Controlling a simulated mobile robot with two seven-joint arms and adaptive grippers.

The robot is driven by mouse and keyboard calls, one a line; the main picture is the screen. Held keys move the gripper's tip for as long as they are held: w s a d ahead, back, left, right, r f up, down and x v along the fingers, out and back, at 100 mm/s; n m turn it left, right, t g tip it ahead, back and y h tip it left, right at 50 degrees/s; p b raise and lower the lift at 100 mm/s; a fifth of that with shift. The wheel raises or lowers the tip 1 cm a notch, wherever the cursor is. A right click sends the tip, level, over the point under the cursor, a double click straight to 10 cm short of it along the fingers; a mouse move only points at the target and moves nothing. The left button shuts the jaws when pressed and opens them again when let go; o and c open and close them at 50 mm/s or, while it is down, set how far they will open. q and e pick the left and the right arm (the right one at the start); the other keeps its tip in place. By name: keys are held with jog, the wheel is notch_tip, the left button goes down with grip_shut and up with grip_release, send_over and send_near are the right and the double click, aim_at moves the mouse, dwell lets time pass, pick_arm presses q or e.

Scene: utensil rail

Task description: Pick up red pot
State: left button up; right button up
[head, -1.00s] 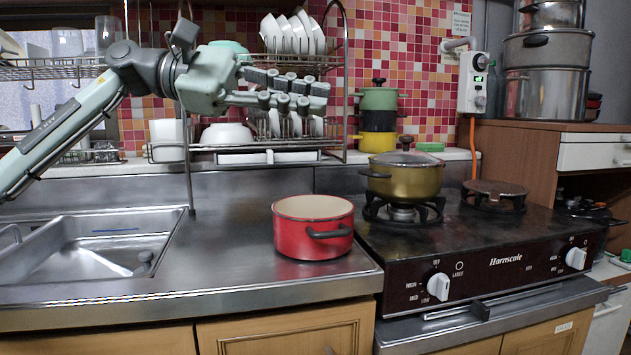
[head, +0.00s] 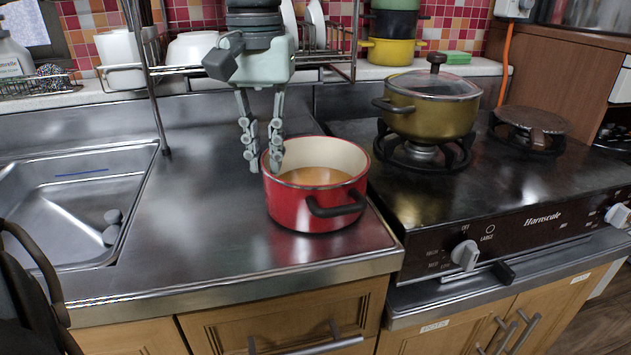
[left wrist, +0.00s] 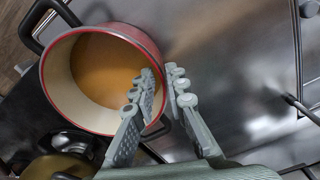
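The red pot (head: 310,207) stands upright on the steel counter, left of the stove. It has a cream inside with an orange-brown bottom, and a black handle (head: 336,206) faces front. My left gripper (head: 264,165) points down at the pot's left rear rim. Its two fingers are apart, one over the inside of the pot and one outside the wall, with the rim between them. I see no clear contact. In the left wrist view the pot (left wrist: 106,78) lies left of the fingers, partly covered by one. My right gripper is not in view.
An olive pot with a lid (head: 430,108) sits on the stove (head: 480,190) to the right. The sink (head: 70,205) is at the left. A dish rack (head: 330,72) stands behind. The counter left of the pot is clear.

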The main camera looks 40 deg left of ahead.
pick_arm(q)
jog(key=f, duration=0.5)
jog(key=shift+w, duration=0.2)
jog(key=shift+c, duration=0.6)
grip_shut()
jog(key=shift+r, duration=0.15)
